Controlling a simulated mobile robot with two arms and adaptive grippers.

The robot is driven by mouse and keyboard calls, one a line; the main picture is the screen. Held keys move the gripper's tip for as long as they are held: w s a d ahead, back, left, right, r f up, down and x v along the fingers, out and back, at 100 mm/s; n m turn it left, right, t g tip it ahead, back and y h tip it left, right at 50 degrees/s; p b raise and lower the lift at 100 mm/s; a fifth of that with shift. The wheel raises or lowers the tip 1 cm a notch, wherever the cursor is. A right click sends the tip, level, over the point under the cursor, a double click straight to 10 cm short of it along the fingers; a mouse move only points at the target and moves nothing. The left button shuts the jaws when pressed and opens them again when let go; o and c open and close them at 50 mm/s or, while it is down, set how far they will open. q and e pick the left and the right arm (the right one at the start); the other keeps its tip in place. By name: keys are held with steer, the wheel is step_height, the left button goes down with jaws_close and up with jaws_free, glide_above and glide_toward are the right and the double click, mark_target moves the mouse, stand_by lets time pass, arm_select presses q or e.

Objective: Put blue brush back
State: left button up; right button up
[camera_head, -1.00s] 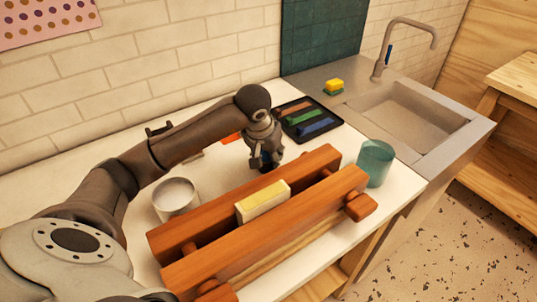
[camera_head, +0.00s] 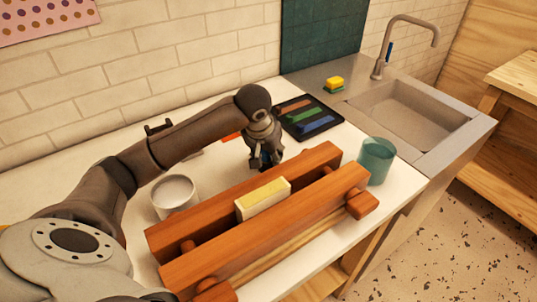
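A black tray (camera_head: 335,120) lies on the white counter near the sink. It holds an orange strip (camera_head: 295,106), a green strip (camera_head: 303,114) and a blue strip (camera_head: 317,125); whether the blue one is the brush itself is too small to tell. My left gripper (camera_head: 265,163) points down over the counter, left of the tray and behind the wooden vise. A dark, slightly bluish patch shows at its fingers, but whether it holds anything is unclear. My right gripper is not in view.
A large wooden clamp (camera_head: 215,225) with a pale yellow block (camera_head: 263,198) fills the front of the counter. A white cup (camera_head: 175,190) stands left and a teal cup (camera_head: 377,160) right. A sponge (camera_head: 334,83) lies by the sink (camera_head: 410,115).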

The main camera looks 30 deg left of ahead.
arm_select(q)
steer(key=shift+f, duration=0.2)
steer(key=o, duration=1.3)
steer(key=shift+o, duration=0.4)
steer(key=o, duration=0.4)
steer(key=shift+r+p, duration=0.35)
steer(key=shift+r, duration=0.35)
steer(key=shift+r+p, duration=2.2)
steer(key=shift+r, duration=1.65)
